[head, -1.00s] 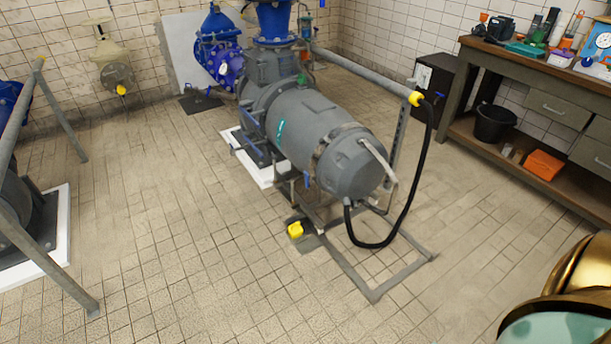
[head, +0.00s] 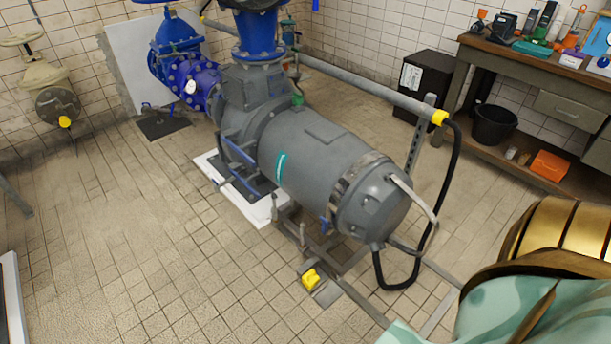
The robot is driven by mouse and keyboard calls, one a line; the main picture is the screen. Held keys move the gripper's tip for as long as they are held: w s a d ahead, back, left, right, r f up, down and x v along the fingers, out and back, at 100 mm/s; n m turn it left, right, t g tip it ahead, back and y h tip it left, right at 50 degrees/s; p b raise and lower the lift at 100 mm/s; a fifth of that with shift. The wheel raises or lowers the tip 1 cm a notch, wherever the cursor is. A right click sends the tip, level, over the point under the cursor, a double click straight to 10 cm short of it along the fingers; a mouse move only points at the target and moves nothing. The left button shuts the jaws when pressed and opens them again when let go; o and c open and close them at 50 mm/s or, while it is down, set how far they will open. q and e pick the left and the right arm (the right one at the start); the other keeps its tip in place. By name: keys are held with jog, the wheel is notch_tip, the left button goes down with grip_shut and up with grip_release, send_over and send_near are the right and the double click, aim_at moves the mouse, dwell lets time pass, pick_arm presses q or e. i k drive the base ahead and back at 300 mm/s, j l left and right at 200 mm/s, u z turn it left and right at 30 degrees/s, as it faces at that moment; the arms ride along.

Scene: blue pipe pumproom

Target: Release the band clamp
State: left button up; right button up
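The band clamp (head: 349,180) is a greyish metal band wrapped around the grey pump motor (head: 312,150), close to its rounded end cap. A light curved handle or pipe (head: 414,197) stands out from the end cap, below and right of the band. I cannot make out the clamp's latch or tell whether it is fastened. A gold and pale green part of my own body fills the lower right corner. Neither of my grippers shows in the head view.
A grey rail (head: 370,88) with a yellow end and a black hose (head: 448,190) run along the motor's right side. A workbench (head: 540,75) stands at right.

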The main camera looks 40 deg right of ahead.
aim_at(326, 223)
jog(key=i+z, duration=0.15)
jog(key=i, duration=0.35)
jog(key=i+j+z, duration=0.15)
jog(key=i, duration=0.35)
jog(key=i+j+z, duration=0.1)
jog(key=i+z, duration=0.2)
jog(key=z, duration=0.15)
jog(key=i+j+z, duration=0.2)
jog(key=z, duration=0.25)
jog(key=i+j+z, duration=0.3)
jog(key=z, duration=0.15)
jog(key=i+j+z, duration=0.15)
jog(key=j+z, duration=0.3)
jog(key=i+j+z, duration=0.1)
jog(key=j+z, duration=0.35)
jog(key=i+j+z, duration=0.1)
jog(key=j+z, duration=0.35)
jog(key=l, duration=0.15)
